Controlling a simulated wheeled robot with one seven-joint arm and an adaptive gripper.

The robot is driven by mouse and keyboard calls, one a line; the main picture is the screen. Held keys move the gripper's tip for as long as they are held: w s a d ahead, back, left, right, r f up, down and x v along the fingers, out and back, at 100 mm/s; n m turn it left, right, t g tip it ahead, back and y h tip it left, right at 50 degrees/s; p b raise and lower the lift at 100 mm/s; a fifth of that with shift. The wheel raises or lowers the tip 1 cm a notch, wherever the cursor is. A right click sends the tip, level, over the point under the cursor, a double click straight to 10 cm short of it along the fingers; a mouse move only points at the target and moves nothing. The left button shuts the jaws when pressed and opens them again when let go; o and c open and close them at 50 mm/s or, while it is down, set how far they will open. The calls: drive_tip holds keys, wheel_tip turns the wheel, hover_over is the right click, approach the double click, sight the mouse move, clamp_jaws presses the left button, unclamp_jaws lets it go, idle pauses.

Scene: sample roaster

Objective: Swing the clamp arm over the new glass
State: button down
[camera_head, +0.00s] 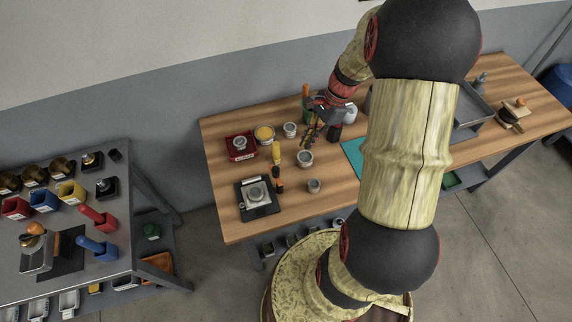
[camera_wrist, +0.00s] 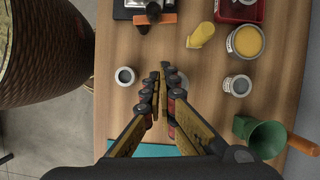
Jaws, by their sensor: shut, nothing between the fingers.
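A black fixture (camera_head: 247,208) stands at the left end of the wooden table, with a pale round disc (camera_head: 257,192) on it, which looks like the glass. A short orange-and-black piece (camera_head: 278,184) sits at its right side; I cannot tell for sure that it is the clamp arm. In the wrist view the fixture is cut off at the top edge, and the orange piece (camera_wrist: 155,18) shows there. My gripper (camera_head: 309,138) is above the table, right of the fixture and apart from it. In the wrist view its fingertips (camera_wrist: 157,86) are together and empty.
A yellow-handled object (camera_head: 276,155), a grey jar (camera_head: 305,158) and a small grey cup (camera_head: 314,186) stand near the fixture. A red tray (camera_head: 235,155) and a yellow-topped jar (camera_head: 264,135) are behind. A green cup (camera_wrist: 262,138) is near my gripper. A teal mat (camera_head: 352,155) lies rightward.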

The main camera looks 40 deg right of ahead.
sight(276, 172)
drive_tip(key=shift+s, duration=0.1)
drive_tip(key=b+x, duration=0.3)
drive_tip(key=x, duration=0.7)
drive_tip(key=shift+a+f, duration=0.1)
drive_tip(key=shift+f, duration=0.1)
drive_tip(key=shift+w+a+r, duration=0.1)
drive_tip(key=shift+w+a, duration=0.1)
drive_tip(key=shift+a, duration=0.7)
drive_tip(key=shift+w+a+r, duration=0.1)
drive_tip(key=shift+w+a, duration=0.1)
drive_tip(key=shift+a, duration=0.75)
